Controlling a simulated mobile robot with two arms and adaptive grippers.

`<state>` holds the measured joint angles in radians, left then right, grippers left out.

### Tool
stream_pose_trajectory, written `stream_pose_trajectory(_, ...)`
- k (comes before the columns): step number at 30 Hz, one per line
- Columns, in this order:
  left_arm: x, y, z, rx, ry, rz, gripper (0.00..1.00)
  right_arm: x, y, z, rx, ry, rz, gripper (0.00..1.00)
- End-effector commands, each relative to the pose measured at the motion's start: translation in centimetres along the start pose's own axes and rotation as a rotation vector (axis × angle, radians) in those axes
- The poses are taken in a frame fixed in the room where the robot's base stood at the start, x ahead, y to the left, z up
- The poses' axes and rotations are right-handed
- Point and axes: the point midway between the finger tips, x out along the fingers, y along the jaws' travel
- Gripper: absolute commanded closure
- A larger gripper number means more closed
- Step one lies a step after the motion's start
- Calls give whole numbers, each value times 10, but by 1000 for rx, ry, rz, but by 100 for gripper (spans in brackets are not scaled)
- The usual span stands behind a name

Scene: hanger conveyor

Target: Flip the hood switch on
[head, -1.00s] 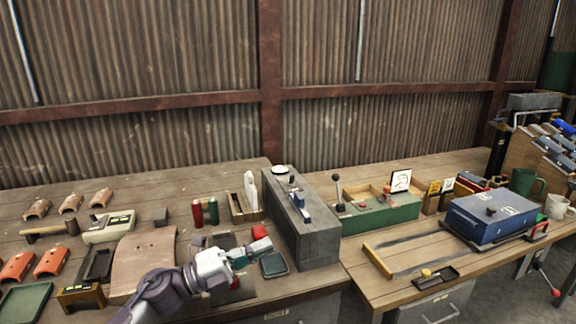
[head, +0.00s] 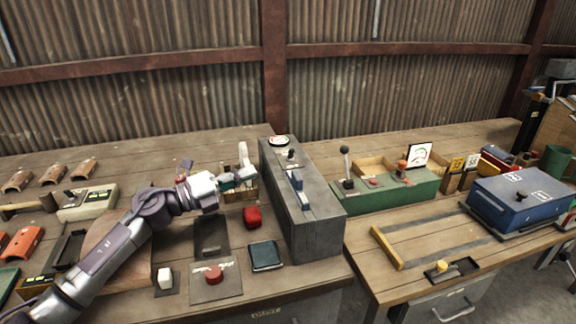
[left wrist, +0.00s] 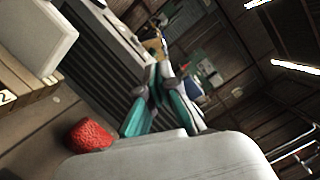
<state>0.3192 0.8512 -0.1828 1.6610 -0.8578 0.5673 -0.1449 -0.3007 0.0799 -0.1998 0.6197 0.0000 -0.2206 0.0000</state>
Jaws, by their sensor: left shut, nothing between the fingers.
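A tall grey metal box (head: 315,223) stands at the table's right edge. A cream box with a black toggle (head: 73,197) lies at the far left. No readable label tells me which is the hood switch. My left gripper (head: 243,175) is shut and empty, left of the grey box and apart from it in the head view. Its teal fingertips also show in the left wrist view (left wrist: 162,80), with the ribbed side of a grey box behind. My right gripper is out of view.
A white upright piece (head: 243,153) in a small wooden crate stands just behind my left gripper. A red lump (head: 252,216) and a dark square pad (head: 265,256) lie in front. A green box with levers (head: 395,192) stands on the right table.

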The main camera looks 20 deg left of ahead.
Motion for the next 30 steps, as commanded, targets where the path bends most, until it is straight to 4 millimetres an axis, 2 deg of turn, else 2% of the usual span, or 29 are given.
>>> stream_pose_trajectory(1, 0, 4, -2, 1, 0, 0, 100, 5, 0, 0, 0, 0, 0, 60)
stream_pose_trajectory(14, 5, 2, -1, -1, -1, -2, 100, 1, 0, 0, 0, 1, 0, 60)
stream_pose_trajectory(17, 16, 0, 0, -1, -1, -3, 100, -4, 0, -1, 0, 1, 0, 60)
stream_pose_trajectory(24, 61, -1, 0, -3, -1, -4, 100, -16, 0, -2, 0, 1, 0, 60)
stream_pose_trajectory(30, 89, 1, 0, -1, -1, -2, 100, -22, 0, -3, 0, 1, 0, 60)
